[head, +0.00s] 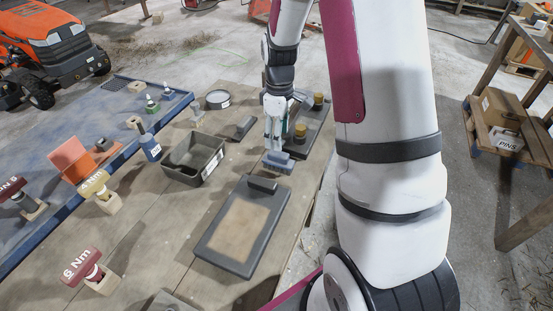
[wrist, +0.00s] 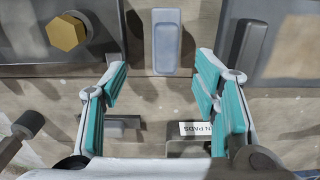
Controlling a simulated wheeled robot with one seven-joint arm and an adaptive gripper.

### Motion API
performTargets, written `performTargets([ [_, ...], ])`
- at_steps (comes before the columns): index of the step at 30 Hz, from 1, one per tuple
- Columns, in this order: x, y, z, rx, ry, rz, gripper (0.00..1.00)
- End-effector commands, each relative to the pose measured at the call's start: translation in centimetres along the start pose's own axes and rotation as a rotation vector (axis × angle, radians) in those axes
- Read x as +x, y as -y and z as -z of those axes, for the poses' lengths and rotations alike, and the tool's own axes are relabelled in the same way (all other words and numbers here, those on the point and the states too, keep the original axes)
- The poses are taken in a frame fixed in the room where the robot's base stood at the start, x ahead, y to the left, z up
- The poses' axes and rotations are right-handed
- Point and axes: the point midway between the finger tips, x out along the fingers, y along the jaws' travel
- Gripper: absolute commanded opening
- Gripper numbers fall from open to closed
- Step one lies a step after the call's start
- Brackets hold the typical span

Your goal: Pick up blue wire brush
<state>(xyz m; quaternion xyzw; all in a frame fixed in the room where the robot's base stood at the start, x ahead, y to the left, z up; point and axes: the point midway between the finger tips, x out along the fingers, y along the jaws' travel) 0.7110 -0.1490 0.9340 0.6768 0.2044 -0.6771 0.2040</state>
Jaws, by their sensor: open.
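A small blue block-like thing, which looks like the blue wire brush (head: 278,161), lies on the wooden table just under my gripper (head: 275,146). In the wrist view the brush (wrist: 167,42) is a blue-grey rounded rectangle with a raised strip along its middle. It lies beyond my fingertips, roughly in line with the gap between them. My gripper (wrist: 160,80) is open and empty, with teal pads on both fingers. The fingers look apart from the brush. Its bristles cannot be made out.
A dark plate (head: 317,128) with brass hex bolts is close on one side. A dark framed board (head: 215,254) with a raised bar is on the other. A grey bin (head: 181,174) and a blue labelled holder (head: 151,148) stand to the left.

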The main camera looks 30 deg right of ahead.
Motion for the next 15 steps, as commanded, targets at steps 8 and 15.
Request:
performTargets([
  [8,4.0,0.1,0.0,0.0,0.001,0.001,0.55],
  [15,5.8,0.5,-0.1,0.0,0.003,0.003,0.55],
])
